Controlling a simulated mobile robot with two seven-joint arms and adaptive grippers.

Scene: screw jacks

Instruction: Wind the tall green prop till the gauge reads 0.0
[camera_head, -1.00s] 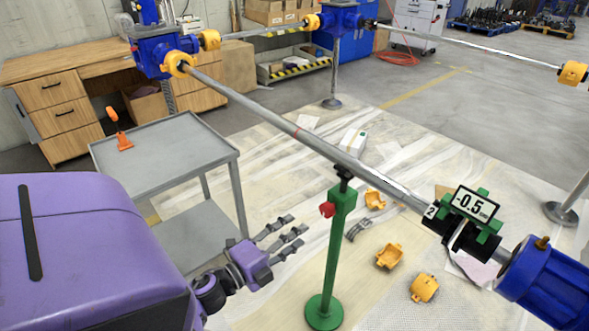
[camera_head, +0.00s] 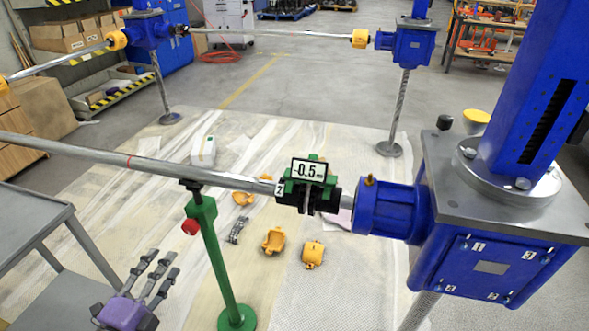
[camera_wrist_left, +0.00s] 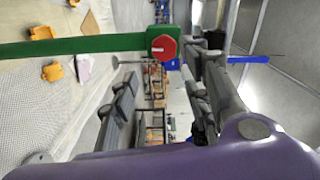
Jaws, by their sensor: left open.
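The tall green prop (camera_head: 215,262) stands on its round base under the steel shaft, its dark head at the shaft's underside. Its red knob (camera_head: 191,227) is on the left side near the top. The left wrist view shows the green post (camera_wrist_left: 90,46) lying sideways and the red hexagonal knob (camera_wrist_left: 163,48) close to my fingers. The gauge (camera_head: 308,171) on the shaft reads -0.5. My left gripper (camera_head: 155,275) is open and empty, low and left of the prop, apart from it; it also shows in the left wrist view (camera_wrist_left: 160,95). My right gripper is not in view.
The long shaft (camera_head: 80,150) crosses above my left gripper. A large blue screw jack (camera_head: 490,230) stands at the right. A grey cart (camera_head: 35,225) is at the left. Several orange-yellow parts (camera_head: 273,240) and a white box (camera_head: 203,150) lie on the floor sheeting.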

